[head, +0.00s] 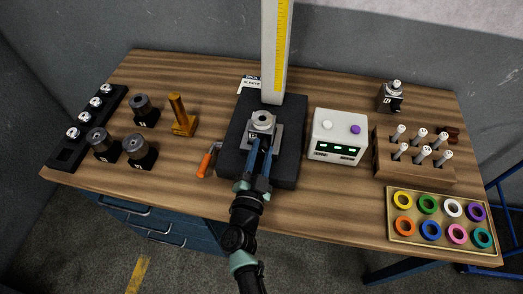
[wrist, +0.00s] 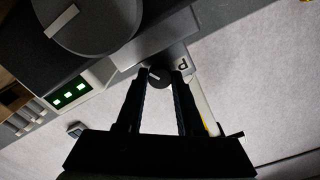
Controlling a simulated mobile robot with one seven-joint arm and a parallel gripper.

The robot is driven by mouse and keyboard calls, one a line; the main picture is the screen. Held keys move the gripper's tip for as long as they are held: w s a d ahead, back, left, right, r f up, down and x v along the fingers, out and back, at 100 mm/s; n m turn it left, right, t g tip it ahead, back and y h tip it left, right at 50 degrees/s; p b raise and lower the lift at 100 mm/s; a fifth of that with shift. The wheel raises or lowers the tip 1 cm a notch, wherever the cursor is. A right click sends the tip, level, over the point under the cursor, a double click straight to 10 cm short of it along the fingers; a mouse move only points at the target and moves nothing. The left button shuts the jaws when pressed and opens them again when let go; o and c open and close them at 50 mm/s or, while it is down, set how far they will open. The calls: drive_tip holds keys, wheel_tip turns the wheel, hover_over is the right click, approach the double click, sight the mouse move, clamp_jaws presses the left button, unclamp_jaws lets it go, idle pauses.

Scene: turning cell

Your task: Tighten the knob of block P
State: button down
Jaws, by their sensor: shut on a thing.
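A light grey block (head: 276,134) with a round metal part (head: 262,121) on top stands on the dark plate (head: 287,170) at the table's middle. In the wrist view a grey face (wrist: 178,57) beside the fingertips carries the letter P. The small dark round knob (wrist: 158,80) with a white line sits at that face. My gripper (head: 262,148) reaches in from the front; in the wrist view its fingertips (wrist: 162,76) are on both sides of the knob, shut on it. In the head view the fingers hide the knob.
A tall white column with a yellow scale (head: 284,45) rises behind the block. A white box with a green display (head: 339,152) stands right of the plate, an orange-handled tool (head: 207,162) left. A tray of coloured rings (head: 395,243) lies at the front right.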

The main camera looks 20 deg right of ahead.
drive_tip(key=c, duration=0.5)
unclamp_jaws()
